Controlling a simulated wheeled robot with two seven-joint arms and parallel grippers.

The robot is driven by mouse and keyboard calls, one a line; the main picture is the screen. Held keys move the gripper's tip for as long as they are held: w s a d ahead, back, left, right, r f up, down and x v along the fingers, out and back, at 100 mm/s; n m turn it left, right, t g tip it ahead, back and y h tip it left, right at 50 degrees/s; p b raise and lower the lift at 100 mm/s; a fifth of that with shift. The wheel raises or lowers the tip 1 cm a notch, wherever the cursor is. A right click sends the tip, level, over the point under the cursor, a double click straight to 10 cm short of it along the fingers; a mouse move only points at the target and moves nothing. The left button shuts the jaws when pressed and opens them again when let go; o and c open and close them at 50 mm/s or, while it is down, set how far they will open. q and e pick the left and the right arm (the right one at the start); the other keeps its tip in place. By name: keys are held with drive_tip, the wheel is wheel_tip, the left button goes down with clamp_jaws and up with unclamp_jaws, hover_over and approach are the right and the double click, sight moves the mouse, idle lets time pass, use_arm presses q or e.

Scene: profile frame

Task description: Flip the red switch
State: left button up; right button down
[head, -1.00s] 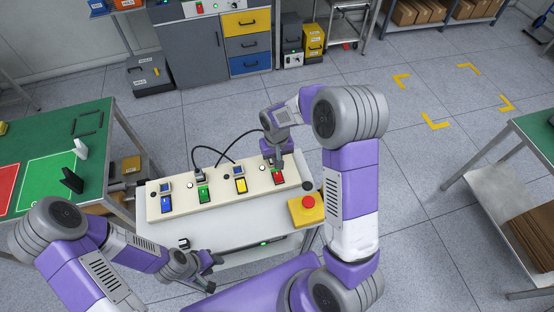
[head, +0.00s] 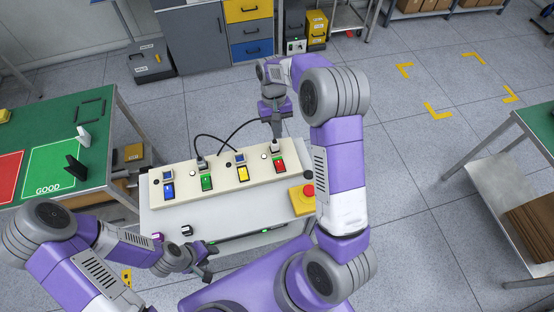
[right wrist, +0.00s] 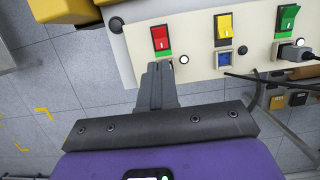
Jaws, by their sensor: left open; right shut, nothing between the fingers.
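The red switch (head: 281,166) is the rightmost rocker on a cream panel (head: 222,196) on a small cart. In the right wrist view the red rocker (right wrist: 160,37) has a green strip at its edge nearest my fingers. My right gripper (head: 276,136) is shut and empty, beyond the panel's far edge on the red switch's side. In the right wrist view its closed fingertips (right wrist: 160,68) point at the red switch, apart from it in the picture. My left gripper (head: 208,263) is open and empty, near the cart's front edge.
Blue (head: 168,190), green (head: 207,182) and yellow (head: 242,174) switches share the panel. A yellow box with a red push button (head: 308,193) sits right of it. Black cables (head: 212,138) arch behind. A green table (head: 100,120) stands left.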

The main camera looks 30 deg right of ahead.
sight(279, 167)
use_arm(q)
drive_tip(key=shift+r, duration=0.1)
use_arm(e)
drive_tip(key=x, duration=1.4)
drive_tip(key=shift+f, duration=0.1)
